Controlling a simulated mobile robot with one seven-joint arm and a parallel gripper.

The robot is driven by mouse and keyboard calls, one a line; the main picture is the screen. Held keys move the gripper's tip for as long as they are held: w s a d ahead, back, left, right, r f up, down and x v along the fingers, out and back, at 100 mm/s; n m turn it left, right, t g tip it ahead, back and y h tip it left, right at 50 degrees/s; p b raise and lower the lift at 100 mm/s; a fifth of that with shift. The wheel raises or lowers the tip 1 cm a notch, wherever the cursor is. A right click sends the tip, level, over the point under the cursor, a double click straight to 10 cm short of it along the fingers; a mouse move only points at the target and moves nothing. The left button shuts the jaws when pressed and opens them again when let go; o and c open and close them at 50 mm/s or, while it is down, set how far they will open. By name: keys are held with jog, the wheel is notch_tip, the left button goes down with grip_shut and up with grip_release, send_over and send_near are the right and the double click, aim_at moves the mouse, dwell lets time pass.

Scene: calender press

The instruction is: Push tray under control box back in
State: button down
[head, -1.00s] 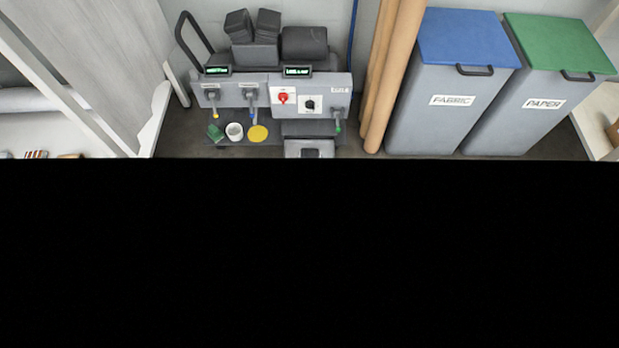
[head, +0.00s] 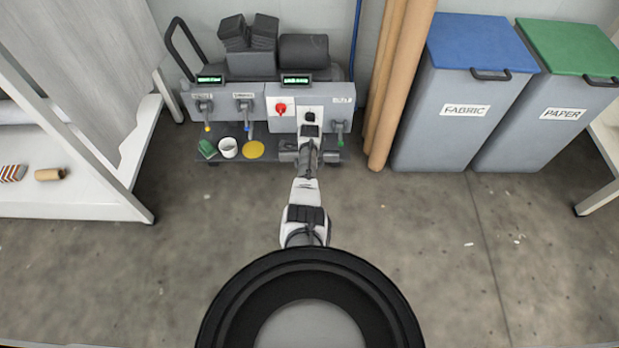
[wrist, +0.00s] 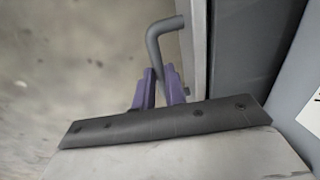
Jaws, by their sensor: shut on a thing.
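The control box (head: 262,105) is a grey cabinet with small green-lit displays against the back wall. The dark tray (head: 332,157) is at its lower right, partly hidden behind my arm. How far it sticks out is hard to tell. In the wrist view, a bent grey handle (wrist: 154,38) stands beside a dark grey panel with a pale edge (wrist: 196,45). My gripper (wrist: 159,72), with purple fingers, is shut on this handle. In the head view my gripper is hidden at the end of my arm.
Brown rolls (head: 398,90) and the FABRIC bin (head: 450,120) stand to the right. A white rack (head: 85,160) is left. The floor between is clear.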

jog(key=shift+w+r, duration=0.1)
jog(key=shift+w, duration=0.3)
jog(key=c, duration=1.5)
grip_release()
jog(key=shift+o, duration=0.2)
notch_tip(320, 180, up, 14)
jog(key=s+p, duration=0.2)
jog(key=p, duration=0.4)
jog(key=shift+s+f, duration=0.25)
